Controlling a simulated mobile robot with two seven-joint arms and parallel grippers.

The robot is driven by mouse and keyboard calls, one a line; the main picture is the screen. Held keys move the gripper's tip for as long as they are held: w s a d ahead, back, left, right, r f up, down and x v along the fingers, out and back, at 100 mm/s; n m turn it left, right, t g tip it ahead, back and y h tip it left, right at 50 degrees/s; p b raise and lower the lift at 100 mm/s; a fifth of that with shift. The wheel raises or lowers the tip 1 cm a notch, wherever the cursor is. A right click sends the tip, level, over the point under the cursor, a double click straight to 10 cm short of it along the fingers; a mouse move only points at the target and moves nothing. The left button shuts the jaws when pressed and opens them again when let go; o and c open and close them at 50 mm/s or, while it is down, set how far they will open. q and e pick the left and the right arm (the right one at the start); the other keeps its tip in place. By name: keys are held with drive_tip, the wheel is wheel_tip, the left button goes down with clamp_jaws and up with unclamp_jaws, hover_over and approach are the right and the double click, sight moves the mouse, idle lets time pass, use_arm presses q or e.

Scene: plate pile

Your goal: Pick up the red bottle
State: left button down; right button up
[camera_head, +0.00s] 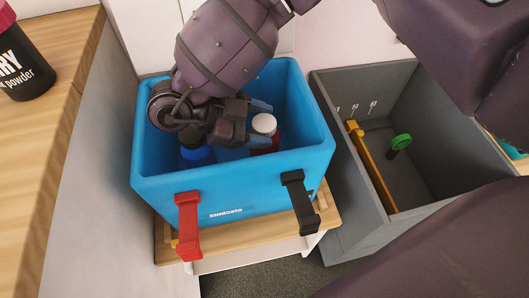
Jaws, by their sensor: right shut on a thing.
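The red bottle (264,146) with a white cap (264,124) stands inside the blue crate (240,190), right of its middle. Only its cap and a small strip of red show; its lower part is hidden by the crate wall and my gripper. My right gripper (260,122) reaches down into the crate from above, its fingers shut around the bottle near the cap. I cannot see whether the bottle touches the crate floor. My left gripper is not in view.
A blue-capped dark bottle (197,154) is in the crate, below my wrist. Red (188,225) and black (300,203) handles stick out in front. A grey bin (345,185) with a yellow tool (372,168) and green-topped item (400,142) stands right. A wooden counter (55,110) holds a black tub (22,60).

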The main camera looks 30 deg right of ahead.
drive_tip(key=shift+f, duration=0.15)
clamp_jaws()
